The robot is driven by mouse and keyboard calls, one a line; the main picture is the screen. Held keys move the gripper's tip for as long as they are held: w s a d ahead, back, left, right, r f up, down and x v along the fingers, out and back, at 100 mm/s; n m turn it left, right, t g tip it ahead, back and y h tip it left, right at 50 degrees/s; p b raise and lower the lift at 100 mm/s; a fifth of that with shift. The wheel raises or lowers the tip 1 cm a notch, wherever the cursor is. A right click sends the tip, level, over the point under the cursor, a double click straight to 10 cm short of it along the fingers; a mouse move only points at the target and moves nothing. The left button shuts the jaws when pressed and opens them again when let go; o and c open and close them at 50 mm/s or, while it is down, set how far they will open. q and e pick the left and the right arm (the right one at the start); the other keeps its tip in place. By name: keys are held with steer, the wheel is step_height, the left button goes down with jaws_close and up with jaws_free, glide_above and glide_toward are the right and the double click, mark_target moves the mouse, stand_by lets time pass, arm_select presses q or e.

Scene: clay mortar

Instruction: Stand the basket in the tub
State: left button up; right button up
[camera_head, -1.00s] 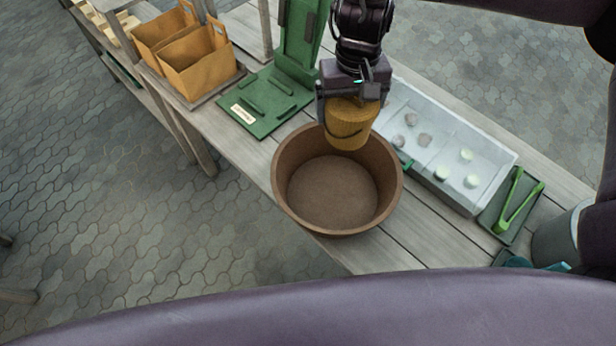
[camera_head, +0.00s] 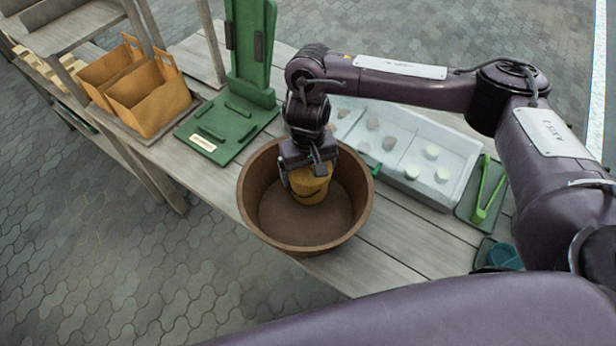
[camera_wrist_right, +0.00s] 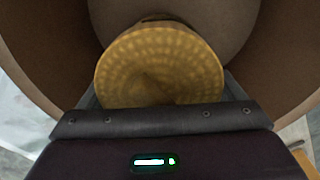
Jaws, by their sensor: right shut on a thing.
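The brown round tub (camera_head: 262,236) stands on the wooden table in the head view. My right gripper (camera_head: 308,180) is shut on the yellow woven basket (camera_head: 312,192) and holds it upright inside the tub, towards the back of the opening. In the right wrist view the basket (camera_wrist_right: 160,68) fills the middle, with the tub wall (camera_wrist_right: 45,50) curving around it. Whether the basket's base touches the tub floor cannot be told. My left gripper is not in view.
A grey divided tray (camera_head: 455,168) with several round lumps stands right of the tub. Green tongs (camera_head: 489,192) lie on a small dark tray beyond it. A green stand (camera_head: 225,125) and cardboard boxes (camera_head: 150,97) are at the left.

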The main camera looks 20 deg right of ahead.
step_height(320, 180, down, 2)
steer(key=shift+f, duration=0.2)
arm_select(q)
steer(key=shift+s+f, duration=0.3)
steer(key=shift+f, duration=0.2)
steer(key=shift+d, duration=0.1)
arm_select(e)
steer(key=o, duration=0.8)
steer(key=shift+f, duration=0.1)
steer(key=shift+c, duration=0.2)
arm_select(q)
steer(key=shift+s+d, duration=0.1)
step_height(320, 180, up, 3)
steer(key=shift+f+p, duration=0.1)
steer(key=shift+p, duration=1.15)
arm_select(e)
step_height(320, 180, up, 12)
steer(key=shift+r, duration=0.15)
